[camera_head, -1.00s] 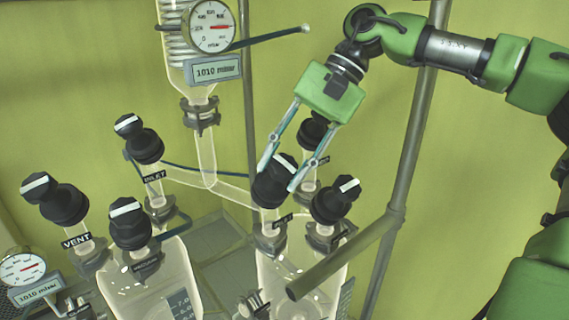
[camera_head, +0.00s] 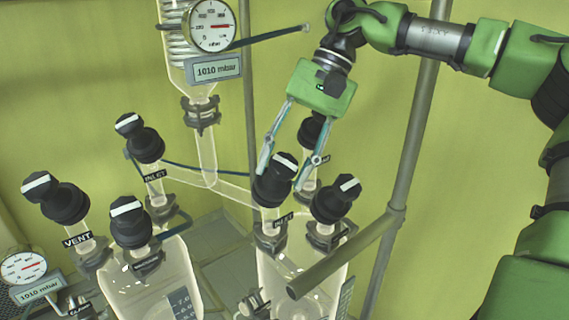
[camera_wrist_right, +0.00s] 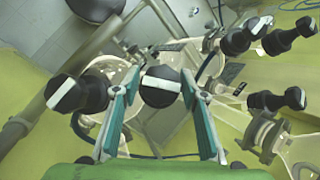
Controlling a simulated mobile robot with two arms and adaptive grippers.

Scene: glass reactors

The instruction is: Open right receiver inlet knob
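The right receiver's inlet knob (camera_head: 274,182) is black with a white stripe on its cap, on a glass neck labelled INLET, partly behind my fingers. My right gripper (camera_head: 280,178) comes down from above with its two fingers apart, one on each side of this knob. In the right wrist view the knob's cap (camera_wrist_right: 160,86) sits between the fingertips (camera_wrist_right: 160,76), with narrow gaps seeming to show on both sides. I cannot tell if either finger touches it. The right receiver (camera_head: 290,268) is the glass vessel below. My left gripper is not in view.
Another black knob (camera_head: 335,200) stands close on the right, and one (camera_head: 310,130) stands just behind my fingers. The left receiver (camera_head: 160,280) carries several similar knobs. A grey metal bar (camera_head: 345,255) crosses in front, joined near an upright pole (camera_head: 405,150). A gauge (camera_head: 212,25) hangs above.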

